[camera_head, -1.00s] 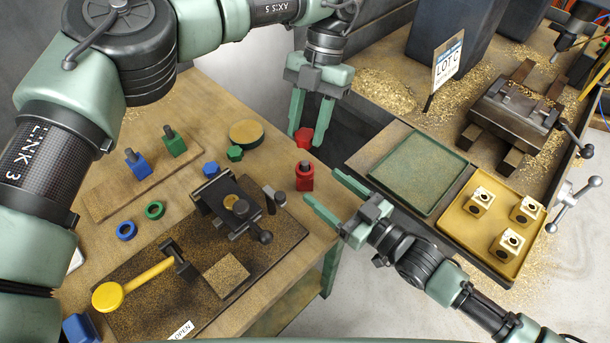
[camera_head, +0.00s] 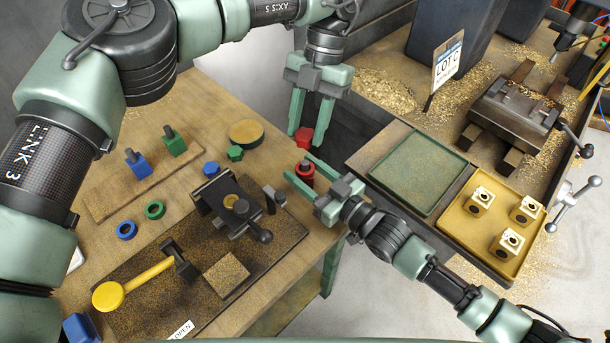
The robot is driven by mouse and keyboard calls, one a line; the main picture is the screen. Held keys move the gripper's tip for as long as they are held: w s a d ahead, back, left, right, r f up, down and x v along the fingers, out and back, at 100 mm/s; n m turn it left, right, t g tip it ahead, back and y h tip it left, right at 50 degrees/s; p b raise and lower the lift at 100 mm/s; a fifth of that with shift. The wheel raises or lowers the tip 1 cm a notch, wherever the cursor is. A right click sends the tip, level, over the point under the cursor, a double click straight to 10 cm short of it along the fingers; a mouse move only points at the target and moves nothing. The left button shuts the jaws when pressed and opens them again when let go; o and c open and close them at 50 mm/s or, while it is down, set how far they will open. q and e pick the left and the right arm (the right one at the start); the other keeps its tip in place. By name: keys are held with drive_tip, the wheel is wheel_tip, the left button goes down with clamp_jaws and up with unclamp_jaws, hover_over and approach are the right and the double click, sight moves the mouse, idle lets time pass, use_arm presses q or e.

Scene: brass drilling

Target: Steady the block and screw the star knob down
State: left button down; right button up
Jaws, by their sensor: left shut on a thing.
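The red block (camera_head: 305,180), with a dark stud on top, stands upright near the right edge of the wooden bench. The red star knob (camera_head: 303,139) is between the fingertips of my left gripper (camera_head: 306,137). That gripper is shut on the knob and points down, just above and behind the block in the picture. My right gripper (camera_head: 299,166) comes from the lower right, with one finger on each side of the block. Its fingers look open; I cannot tell whether either touches the block, whose lower part is partly hidden by the near finger.
Blue (camera_head: 138,164) and green (camera_head: 174,142) studded blocks stand on a board. Blue (camera_head: 212,169) and green (camera_head: 235,153) knobs lie nearby. A clamp (camera_head: 236,208) is left of the red block. Right of the bench are a green tray (camera_head: 418,173) and a yellow tray (camera_head: 506,270).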

clamp_jaws()
use_arm(q)
hover_over(305, 163)
drive_tip(key=shift+w+d+f, duration=0.1)
drive_tip(key=shift+w+f, duration=0.15)
drive_tip(key=shift+f, duration=1)
drive_tip(key=shift+w+d+f, duration=0.1)
drive_tip(key=shift+w+f, duration=0.1)
drive_tip(key=shift+f, duration=1)
drive_tip(key=shift+f, duration=0.9)
drive_tip(key=shift+f, duration=0.55)
